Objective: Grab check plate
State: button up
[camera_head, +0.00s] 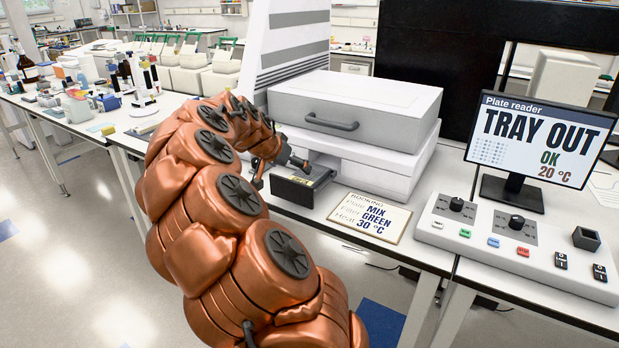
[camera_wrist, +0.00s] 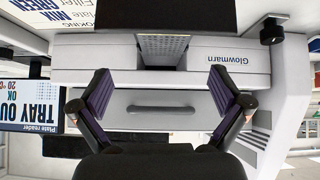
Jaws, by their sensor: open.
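The check plate appears as a grey, finely dotted rectangle (camera_wrist: 163,46) at the top centre of the wrist view, which is upside down. It seems to lie on the extended black tray (camera_head: 293,190) at the front of the white plate reader (camera_head: 352,102). In the head view my gripper (camera_head: 298,163) is above or beside the tray, and my arm hides part of it. My gripper (camera_wrist: 158,73) is open in the wrist view, with its two purple-padded fingers wide apart and nothing between them. The plate lies beyond the fingertips, apart from them.
A booking card (camera_head: 370,215) reading MIX, GREEN, 30 °C lies right of the tray. A monitor (camera_head: 541,138) shows TRAY OUT, OK, 20 °C above a control panel (camera_head: 520,240) with knobs and buttons. A crowded bench (camera_head: 122,136) stands at the left.

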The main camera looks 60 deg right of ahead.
jog(key=shift+m, duration=0.4)
jog(key=d, duration=0.1)
jog(key=d+f, duration=0.1)
jog(key=w+d+f, duration=0.1)
jog(key=d, duration=0.1)
jog(key=shift+d, duration=0.1)
jog(key=shift+p+x, duration=1.65)
jog(key=shift+x, duration=2.15)
jog(key=shift+s, duration=0.15)
jog(key=c, duration=1)
jog(key=shift+o, duration=0.2)
jog(key=shift+r, duration=0.1)
